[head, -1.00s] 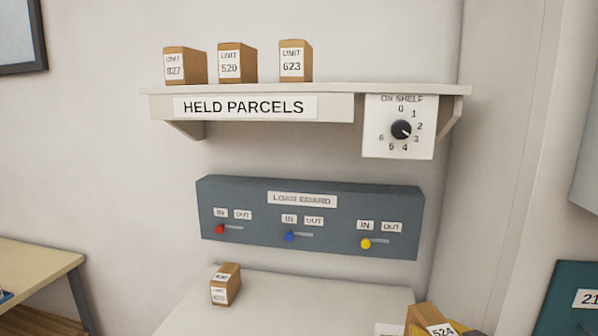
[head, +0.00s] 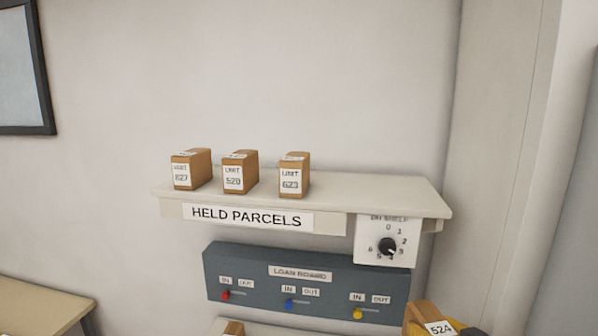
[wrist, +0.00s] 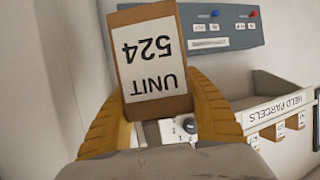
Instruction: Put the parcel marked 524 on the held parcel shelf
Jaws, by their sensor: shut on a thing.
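The parcel marked 524 (head: 437,326) is a small brown box with a white label, at the bottom right of the head view. In the wrist view the parcel (wrist: 155,60) fills the upper middle, its label reading UNIT 524 upside down. My gripper (wrist: 158,112) has its two yellow fingers closed on the parcel's sides. In the head view the held parcel shelf (head: 385,192) is a pale wall shelf, above and left of my parcel. Three parcels, 827 (head: 181,177), 520 (head: 233,180) and 623 (head: 291,180), stand on its left and middle part.
The shelf's right part is bare. A dial plate marked ON SHELF (head: 372,252) hangs at its right front. The grey loan board (head: 240,270) with coloured knobs is below. A table (head: 40,306) is at lower left. A wall frame (head: 42,100) hangs at upper left.

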